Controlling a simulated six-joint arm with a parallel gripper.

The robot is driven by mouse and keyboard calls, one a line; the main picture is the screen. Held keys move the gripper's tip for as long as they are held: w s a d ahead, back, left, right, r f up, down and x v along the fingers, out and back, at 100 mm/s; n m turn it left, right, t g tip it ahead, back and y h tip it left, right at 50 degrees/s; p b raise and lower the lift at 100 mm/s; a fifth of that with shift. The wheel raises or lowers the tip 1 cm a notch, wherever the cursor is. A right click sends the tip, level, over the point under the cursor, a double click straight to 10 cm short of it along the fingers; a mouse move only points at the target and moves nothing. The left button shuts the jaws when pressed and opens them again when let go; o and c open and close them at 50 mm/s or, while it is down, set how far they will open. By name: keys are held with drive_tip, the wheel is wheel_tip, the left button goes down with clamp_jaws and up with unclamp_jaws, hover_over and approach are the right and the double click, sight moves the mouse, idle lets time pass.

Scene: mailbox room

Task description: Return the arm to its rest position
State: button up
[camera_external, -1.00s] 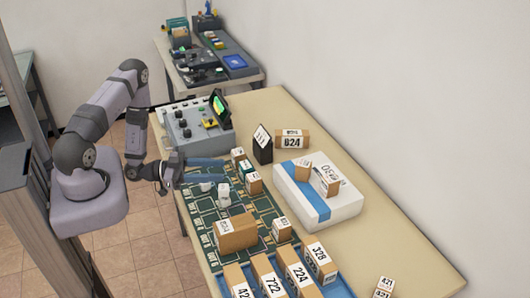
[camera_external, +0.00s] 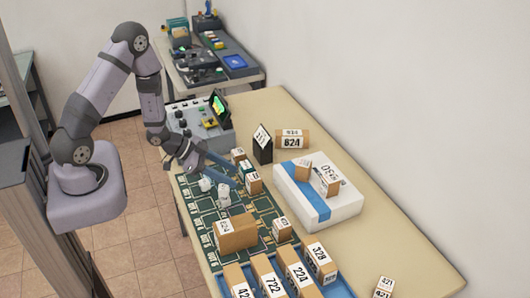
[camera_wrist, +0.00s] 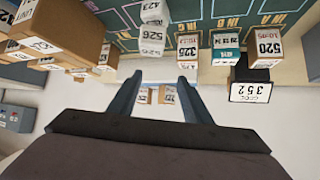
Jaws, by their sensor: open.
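My gripper (camera_external: 222,172) is open, with its two blue-grey fingers apart above the far end of the green sorting mat (camera_external: 204,230). In the wrist view the open fingers (camera_wrist: 155,85) point toward a white surface, with small boxes seen between and beyond them. Nothing is held between the fingers. My arm rises from its base at the left and bends down toward the table. Small white boxes (camera_external: 223,195) and a small brown box (camera_external: 254,184) stand on the mat close to the fingers; I cannot tell whether they touch.
A large white parcel (camera_external: 340,205) with smaller boxes on top lies to the right. A grey control console (camera_external: 190,130) stands behind the gripper. Numbered brown boxes (camera_external: 298,272) fill a blue tray at the front. The table's right side is mostly clear.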

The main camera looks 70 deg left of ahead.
drive_tip(key=s+d+r+n+g+y+b, duration=0.2)
drive_tip(key=s+g, duration=0.3)
drive_tip(key=s, duration=0.4)
drive_tip(key=s+d+r+n+g+y+b, duration=0.1)
drive_tip(key=s+d+r+n+g+b, duration=0.1)
drive_tip(key=s, duration=0.7)
wheel_tip(320, 180, up, 2)
drive_tip(key=d+g, duration=0.1)
drive_tip(key=g, duration=0.1)
drive_tip(key=shift+s+r+n+g+y, duration=0.25)
drive_tip(key=shift+s+n+g+y, duration=0.05)
drive_tip(key=shift+s+g+y, duration=0.1)
